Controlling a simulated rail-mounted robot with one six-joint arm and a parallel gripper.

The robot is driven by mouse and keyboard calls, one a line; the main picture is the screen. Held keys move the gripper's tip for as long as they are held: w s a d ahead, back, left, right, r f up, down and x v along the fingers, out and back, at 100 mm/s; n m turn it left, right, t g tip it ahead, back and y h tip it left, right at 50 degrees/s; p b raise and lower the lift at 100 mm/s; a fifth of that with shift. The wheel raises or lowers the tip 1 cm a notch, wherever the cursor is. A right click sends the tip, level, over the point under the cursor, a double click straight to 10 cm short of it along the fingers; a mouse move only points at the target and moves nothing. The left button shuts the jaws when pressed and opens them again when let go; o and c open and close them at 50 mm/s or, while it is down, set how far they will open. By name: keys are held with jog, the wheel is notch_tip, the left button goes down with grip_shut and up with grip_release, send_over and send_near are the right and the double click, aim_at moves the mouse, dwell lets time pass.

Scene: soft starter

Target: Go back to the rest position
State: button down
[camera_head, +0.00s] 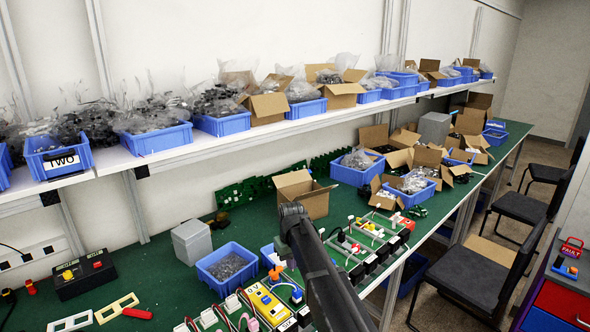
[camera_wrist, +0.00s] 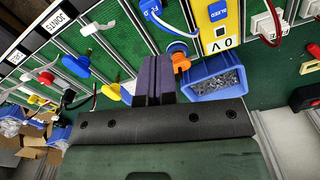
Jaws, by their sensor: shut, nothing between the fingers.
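My arm reaches in from the bottom of the head view and extends over the green bench (camera_head: 155,262). A yellow device panel (camera_wrist: 220,25) lies just beyond the fingers.
A row of modules (camera_head: 350,248) with coloured connectors lines the bench front. A blue bin (camera_head: 227,266), a grey box (camera_head: 192,241) and an open cardboard box (camera_head: 303,192) stand behind. A shelf (camera_head: 120,157) with blue bins runs above. Black chairs (camera_head: 470,270) stand at the right.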

jog(key=s+d+f+m+b, duration=0.2)
jog(key=s+d, duration=0.7)
jog(key=s, duration=0.5)
jog(key=s+d+f+m+b, duration=0.3)
jog(key=s+d, duration=0.7)
jog(key=s, duration=0.4)
jog(key=shift+d+f+b, duration=0.25)
jog(key=shift+f+b, duration=0.5)
jog(key=shift+f, duration=0.45)
